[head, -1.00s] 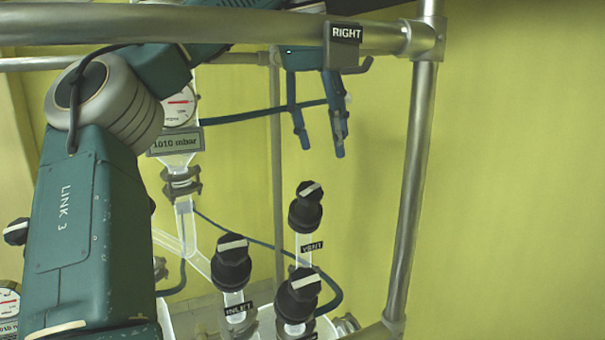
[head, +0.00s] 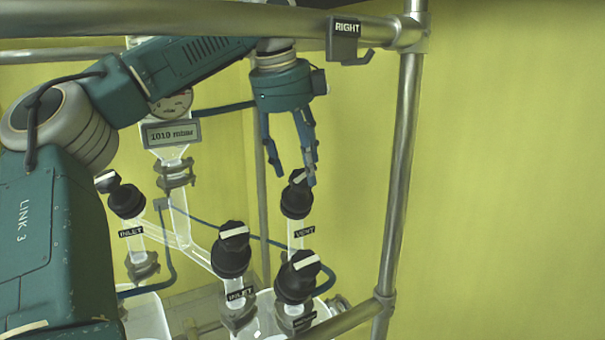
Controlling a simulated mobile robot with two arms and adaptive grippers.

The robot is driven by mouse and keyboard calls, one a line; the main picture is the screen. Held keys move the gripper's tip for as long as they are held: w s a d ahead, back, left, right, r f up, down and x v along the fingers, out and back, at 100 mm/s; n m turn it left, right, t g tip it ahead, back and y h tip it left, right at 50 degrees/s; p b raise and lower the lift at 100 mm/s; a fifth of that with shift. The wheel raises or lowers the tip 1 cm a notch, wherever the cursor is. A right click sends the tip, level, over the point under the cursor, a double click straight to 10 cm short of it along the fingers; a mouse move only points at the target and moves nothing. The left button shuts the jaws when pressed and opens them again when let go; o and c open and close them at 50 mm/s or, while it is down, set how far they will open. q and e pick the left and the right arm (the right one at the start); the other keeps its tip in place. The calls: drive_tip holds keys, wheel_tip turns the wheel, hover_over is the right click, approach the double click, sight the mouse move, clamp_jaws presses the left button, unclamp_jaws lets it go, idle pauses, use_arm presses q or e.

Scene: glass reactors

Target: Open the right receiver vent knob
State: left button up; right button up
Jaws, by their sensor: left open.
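The vent knob (head: 297,196) is black with a white pointer bar and sits on a glass stem above a VENT label (head: 304,231). My left gripper (head: 295,176) points down from above with its fingers apart. One fingertip overlaps the top of the vent knob in the picture; I cannot tell whether it touches. The other finger hangs to the left of the knob. A RIGHT sign (head: 346,38) hangs on the upper rail. My right gripper is not in view.
Two inlet knobs (head: 231,250) (head: 126,198) stand to the left, and another black knob (head: 298,277) stands just below the vent knob. A pressure display (head: 171,134) is behind my arm. A metal frame post (head: 396,200) rises on the right. Blue hoses run behind.

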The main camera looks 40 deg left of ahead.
sight(302, 180)
use_arm(q)
drive_tip(key=f, duration=0.2)
drive_tip(key=shift+w+a+f, duration=0.1)
drive_tip(key=shift+a+f, duration=0.1)
drive_tip(key=shift+f, duration=0.15)
drive_tip(key=shift+w+d, duration=0.1)
drive_tip(key=shift+c, duration=0.3)
drive_tip(key=c, duration=0.9)
drive_tip(key=shift+c, duration=0.7)
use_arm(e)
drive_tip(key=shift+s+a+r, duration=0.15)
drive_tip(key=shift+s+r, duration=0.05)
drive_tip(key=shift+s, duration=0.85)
use_arm(q)
drive_tip(key=shift+r+n, duration=0.1)
drive_tip(key=shift+n, duration=0.2)
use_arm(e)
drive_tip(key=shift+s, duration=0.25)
